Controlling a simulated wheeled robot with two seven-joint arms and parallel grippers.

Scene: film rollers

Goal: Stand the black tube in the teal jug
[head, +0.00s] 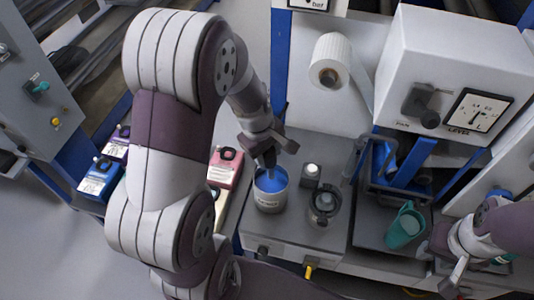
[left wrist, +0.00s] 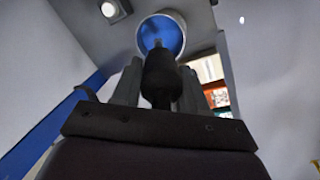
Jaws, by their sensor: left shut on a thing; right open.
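The teal jug (head: 404,229) stands on the dark tray at the right, with its open mouth facing up. My left gripper (head: 267,150) is over the white pot with blue inside (head: 268,199), at the middle of the bench. It is shut on a dark, rounded piece that looks like the black tube (left wrist: 160,76); its far end points at the pot, which also shows in the left wrist view (left wrist: 180,27). I cannot tell whether that end is inside the pot. My right gripper (head: 442,266) is open, low and right of the jug.
A grey pot with a dark opening (head: 323,206) and a small block with a white top (head: 311,175) stand right of the white pot. A blue-and-black frame (head: 388,165) rises behind the jug. Coloured boxes (head: 225,167) lie left of the bench.

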